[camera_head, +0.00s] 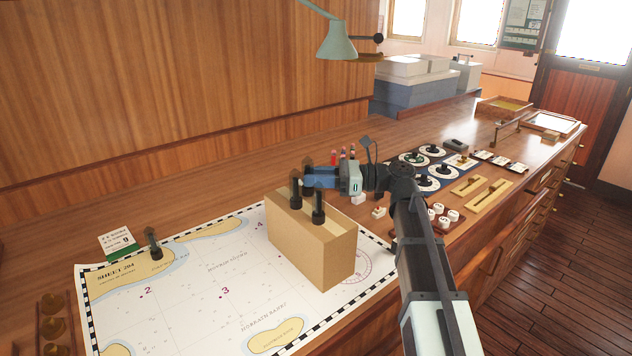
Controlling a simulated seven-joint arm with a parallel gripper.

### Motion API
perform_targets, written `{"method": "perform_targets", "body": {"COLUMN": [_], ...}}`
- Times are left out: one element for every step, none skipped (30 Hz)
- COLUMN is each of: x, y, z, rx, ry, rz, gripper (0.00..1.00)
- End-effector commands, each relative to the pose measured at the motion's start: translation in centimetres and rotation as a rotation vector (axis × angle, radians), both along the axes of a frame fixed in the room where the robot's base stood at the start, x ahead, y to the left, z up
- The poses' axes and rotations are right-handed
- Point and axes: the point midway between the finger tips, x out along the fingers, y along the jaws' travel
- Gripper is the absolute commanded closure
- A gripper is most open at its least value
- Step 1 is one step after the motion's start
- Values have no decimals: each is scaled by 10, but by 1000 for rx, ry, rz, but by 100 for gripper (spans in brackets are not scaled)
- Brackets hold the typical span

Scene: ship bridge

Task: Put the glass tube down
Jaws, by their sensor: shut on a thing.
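My gripper (308,180) reaches in from the right, just above and behind the top of a tan box (322,243). It is shut on the glass tube, but the tube's outline is too small and dark to make out at the fingertips. The box stands on a nautical chart (190,310). Two dark upright pieces show at the box's top, one on the left (296,190) and one nearer (319,206). I cannot tell whether either touches my gripper.
A dark upright piece (153,243) stands at the chart's left corner beside a green and white card (118,243). Dials (435,170) and brass levers (481,192) fill the counter to the right. A lamp (337,42) hangs above. Much of the chart left of the box is clear.

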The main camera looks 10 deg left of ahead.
Motion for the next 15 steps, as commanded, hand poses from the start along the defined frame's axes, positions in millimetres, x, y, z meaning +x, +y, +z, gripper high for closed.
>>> {"method": "perform_targets", "body": {"x": [-1, -1, -1, 0, 0, 0, 0, 0, 0, 0, 0, 0, 0, 0, 0], "y": [0, 0, 0, 0, 0, 0, 0, 0, 0, 0, 0, 0, 0, 0, 0], "z": [-6, -9, -11, -12, -13, -13, -12, -12, -12, -12, -12, -13, -13, -14, -15], "rx": [0, 0, 0, 0, 0, 0, 0, 0, 0, 0, 0, 0, 0, 0, 0], "ry": [1, 1, 0, -1, -1, -1, -1, -1, -1, -1, -1, -1, -1, -1, 0], "rz": [0, 0, 0, 0, 0, 0, 0, 0, 0, 0, 0, 0, 0, 0, 0], "gripper": [100, 100, 100, 100, 100, 100, 100, 100, 100, 100, 100, 100, 100, 100, 100]}}
